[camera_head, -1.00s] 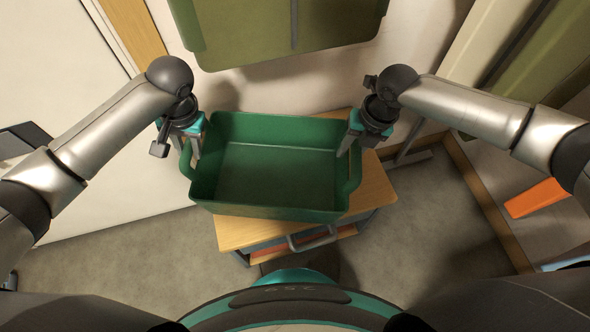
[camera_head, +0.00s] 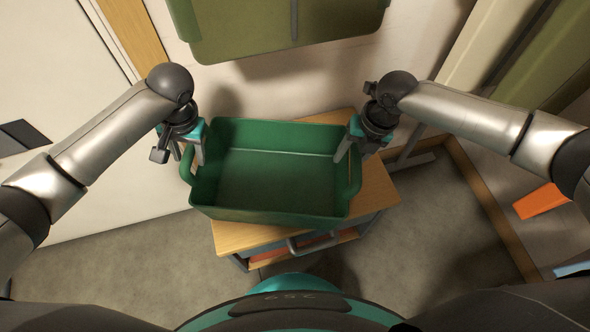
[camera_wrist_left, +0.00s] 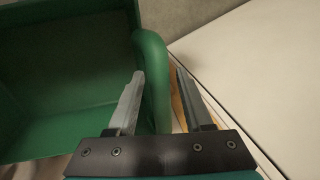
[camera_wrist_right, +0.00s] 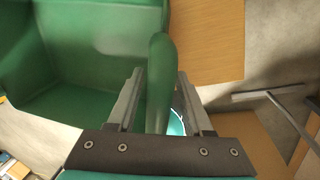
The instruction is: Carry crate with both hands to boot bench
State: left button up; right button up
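The green crate (camera_head: 275,212) is an empty, open-topped box with a loop handle at each short end. It sits over a wooden-topped bench or cabinet (camera_head: 243,236); I cannot tell whether this is the boot bench. My left gripper (camera_head: 190,152) is open at the crate's left handle (camera_wrist_left: 152,70), which lies between its fingers (camera_wrist_left: 160,100), close to one of them. My right gripper (camera_head: 354,152) is open around the right handle (camera_wrist_right: 160,75), with gaps between the handle and the fingers (camera_wrist_right: 160,105). The crate's underside is hidden.
A grey pull handle (camera_head: 312,242) is on the wooden-topped furniture's near side. A large olive-green panel or container (camera_head: 285,30) hangs over the wall behind the crate. An orange object (camera_head: 540,201) lies at the right. Grey floor (camera_head: 120,255) is clear at the left.

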pick_arm(q)
jog(key=shift+o, duration=0.5)
pick_arm(e)
jog(key=shift+o, duration=0.5)
pick_arm(q)
jog(key=shift+r, duration=0.1)
